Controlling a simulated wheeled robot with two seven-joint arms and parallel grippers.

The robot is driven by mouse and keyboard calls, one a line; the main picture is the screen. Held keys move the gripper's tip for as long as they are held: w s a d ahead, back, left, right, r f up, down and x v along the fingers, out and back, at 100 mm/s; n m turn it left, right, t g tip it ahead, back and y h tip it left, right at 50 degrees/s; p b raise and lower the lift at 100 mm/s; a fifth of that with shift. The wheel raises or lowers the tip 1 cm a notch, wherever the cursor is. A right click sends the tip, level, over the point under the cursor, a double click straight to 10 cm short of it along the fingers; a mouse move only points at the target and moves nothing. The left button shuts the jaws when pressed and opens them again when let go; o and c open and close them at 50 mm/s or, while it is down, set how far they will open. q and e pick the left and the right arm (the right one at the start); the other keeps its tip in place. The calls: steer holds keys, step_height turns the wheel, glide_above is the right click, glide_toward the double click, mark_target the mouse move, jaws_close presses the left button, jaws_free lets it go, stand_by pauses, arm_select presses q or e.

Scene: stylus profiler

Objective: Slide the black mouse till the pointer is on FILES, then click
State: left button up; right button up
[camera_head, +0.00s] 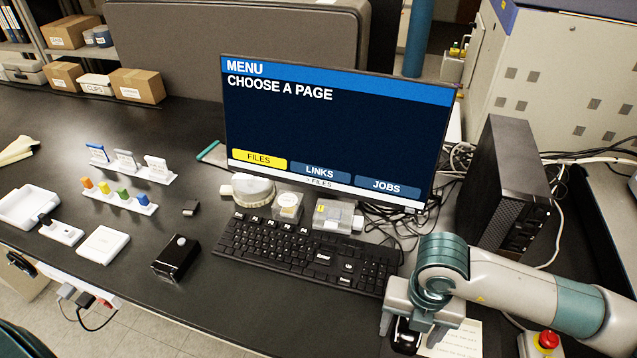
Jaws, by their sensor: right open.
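The monitor (335,130) shows a dark blue MENU page with the words CHOOSE A PAGE. The FILES button (259,159) is yellow, while the LINKS button (321,171) and JOBS button (388,186) are blue. A pale strip below them reads FILES; I cannot make out a separate pointer arrow. My right gripper (411,329) is open and points down at the front edge of the desk. The black mouse (404,339) shows between its fingers, partly hidden by them; I cannot tell whether they touch it. My left gripper is not in view.
A black keyboard (304,254) lies left of the right gripper. A black box with a pale ball (175,260) stands farther left. A note sheet (459,341) and a red emergency button (548,339) are at the right. A black computer tower (503,185) stands behind my right arm.

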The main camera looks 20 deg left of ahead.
mark_target(409, 332)
steer(key=shift+r+p, duration=1.55)
steer(key=shift+r, duration=1.95)
steer(key=shift+r+b, duration=0.3)
steer(key=shift+r, duration=0.25)
step_height(409, 332, up, 16)
steer(key=b, duration=0.5)
steer(key=shift+r, duration=0.15)
steer(key=shift+r, duration=0.1)
